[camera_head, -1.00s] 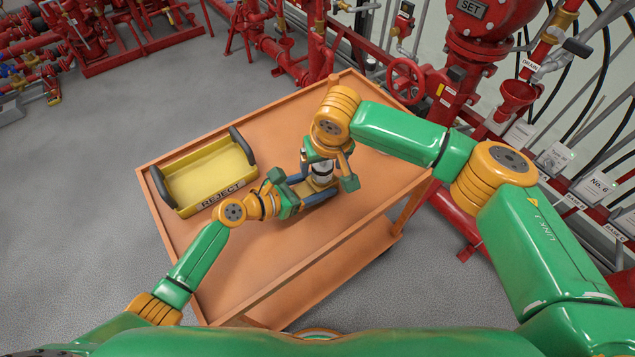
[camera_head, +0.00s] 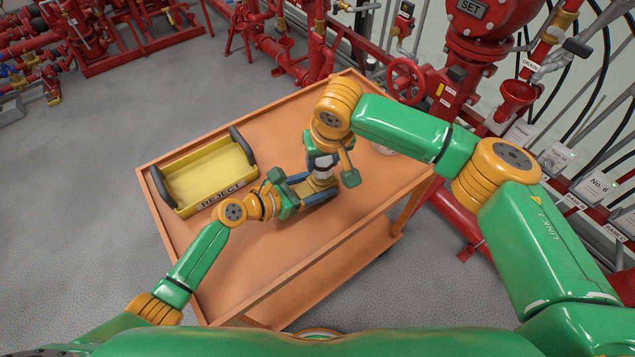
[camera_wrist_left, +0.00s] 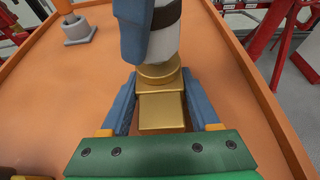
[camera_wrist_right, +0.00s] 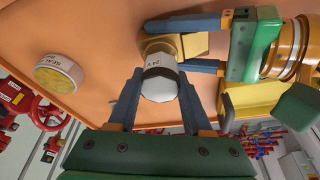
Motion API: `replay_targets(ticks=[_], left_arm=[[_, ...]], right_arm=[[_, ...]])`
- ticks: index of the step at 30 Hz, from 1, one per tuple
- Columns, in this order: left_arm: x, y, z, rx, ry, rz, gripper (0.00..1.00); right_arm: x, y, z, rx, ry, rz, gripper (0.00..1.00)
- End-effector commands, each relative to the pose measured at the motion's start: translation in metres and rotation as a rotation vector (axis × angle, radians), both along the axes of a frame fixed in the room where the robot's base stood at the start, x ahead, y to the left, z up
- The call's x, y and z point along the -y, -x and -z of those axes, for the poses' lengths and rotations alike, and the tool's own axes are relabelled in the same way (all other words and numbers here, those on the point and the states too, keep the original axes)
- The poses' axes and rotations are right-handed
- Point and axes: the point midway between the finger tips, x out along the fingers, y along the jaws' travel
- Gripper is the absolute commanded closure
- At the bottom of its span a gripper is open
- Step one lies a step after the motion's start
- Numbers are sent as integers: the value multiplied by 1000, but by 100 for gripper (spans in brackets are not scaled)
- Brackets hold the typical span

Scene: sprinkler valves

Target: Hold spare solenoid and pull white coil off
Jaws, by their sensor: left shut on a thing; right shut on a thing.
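The spare solenoid is upright between my grippers above the cart top, with its white coil (camera_wrist_right: 159,86) and dark band over a brass body (camera_wrist_left: 160,110). My left gripper (camera_wrist_left: 158,80) is shut on the brass body from the side. My right gripper (camera_wrist_right: 160,80) reaches down from above and is shut on the white coil. In the left wrist view a blue right finger (camera_wrist_left: 130,30) covers part of the coil. A brass collar (camera_wrist_left: 158,72) shows under the coil. I cannot tell how far the coil is along its stem.
A yellow REJECT tray (camera_head: 222,197) with dark handles lies left on the orange cart (camera_head: 265,250). The cart's near left is clear.

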Motion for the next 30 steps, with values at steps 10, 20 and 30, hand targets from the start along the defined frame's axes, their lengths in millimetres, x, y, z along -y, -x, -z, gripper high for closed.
replay_targets(ticks=[10, 20, 30], left_arm=[[0, 0, 0, -1, -1, 0, 100], [0, 0, 0, -1, -1, 0, 100], [0, 0, 0, -1, -1, 0, 100]], right_arm=[[-1, 0, -30, 3, -1, -1, 100], [0, 0, -58, 1, -1, 0, 100], [0, 0, -86, 2, 0, -1, 100]])
